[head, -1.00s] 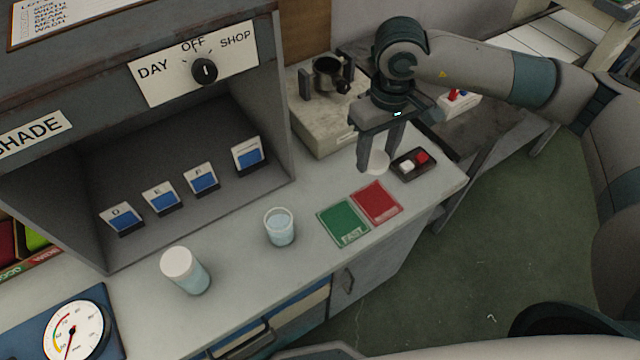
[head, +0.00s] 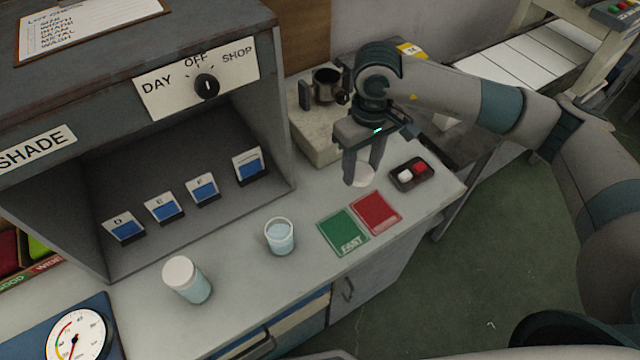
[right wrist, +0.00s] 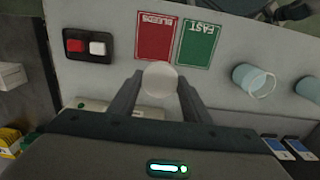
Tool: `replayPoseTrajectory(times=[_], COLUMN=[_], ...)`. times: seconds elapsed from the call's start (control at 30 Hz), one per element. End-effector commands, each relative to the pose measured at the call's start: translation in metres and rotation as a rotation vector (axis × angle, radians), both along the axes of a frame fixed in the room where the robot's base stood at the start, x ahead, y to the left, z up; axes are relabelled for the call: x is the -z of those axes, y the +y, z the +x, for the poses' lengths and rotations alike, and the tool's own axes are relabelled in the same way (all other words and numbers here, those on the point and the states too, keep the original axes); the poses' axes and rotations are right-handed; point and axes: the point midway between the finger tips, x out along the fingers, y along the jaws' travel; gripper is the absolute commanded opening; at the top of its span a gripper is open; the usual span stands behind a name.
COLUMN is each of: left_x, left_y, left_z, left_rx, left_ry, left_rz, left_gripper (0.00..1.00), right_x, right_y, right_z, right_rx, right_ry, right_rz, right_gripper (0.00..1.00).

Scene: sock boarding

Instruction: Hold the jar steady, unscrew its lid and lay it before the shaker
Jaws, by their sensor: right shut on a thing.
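My right gripper (head: 363,177) points down over the counter and is shut on a round white lid (head: 361,175). In the right wrist view the lid (right wrist: 160,77) shows as a pale disc between the fingertips. It is at or just above the counter, in front of the shaker (head: 318,138); I cannot tell whether it touches. An open jar (head: 280,238) with pale blue contents stands upright on the counter. A second jar (head: 192,287) with a white lid on stands to its left. My left gripper is not in view.
Green (head: 343,232) and red (head: 376,212) cards lie between the open jar and the lid. A two-button switch box (head: 411,174) sits right of the lid. A dial gauge (head: 76,335) is at lower left, and a grey booth (head: 282,130) with sample cards behind the jars.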

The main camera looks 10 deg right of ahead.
Motion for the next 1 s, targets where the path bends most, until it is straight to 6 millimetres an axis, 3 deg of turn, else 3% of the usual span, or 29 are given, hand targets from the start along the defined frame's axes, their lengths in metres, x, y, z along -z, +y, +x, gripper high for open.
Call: replayPoseTrajectory(times=[0.3,0.6,1.0], left_x=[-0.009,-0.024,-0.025], left_y=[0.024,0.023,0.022], left_z=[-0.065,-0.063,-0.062], left_rx=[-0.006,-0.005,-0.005], left_ry=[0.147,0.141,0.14], left_rz=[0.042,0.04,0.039], left_gripper=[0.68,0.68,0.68], right_x=[0.025,0.05,0.054], right_y=[0.047,0.082,0.083], right_z=[0.015,0.028,0.029], right_rx=[0.0,0.001,0.001], right_ry=[0.004,0.001,0.001], right_rz=[0.001,0.0,-0.001], right_gripper=[0.17,0.17,0.17])
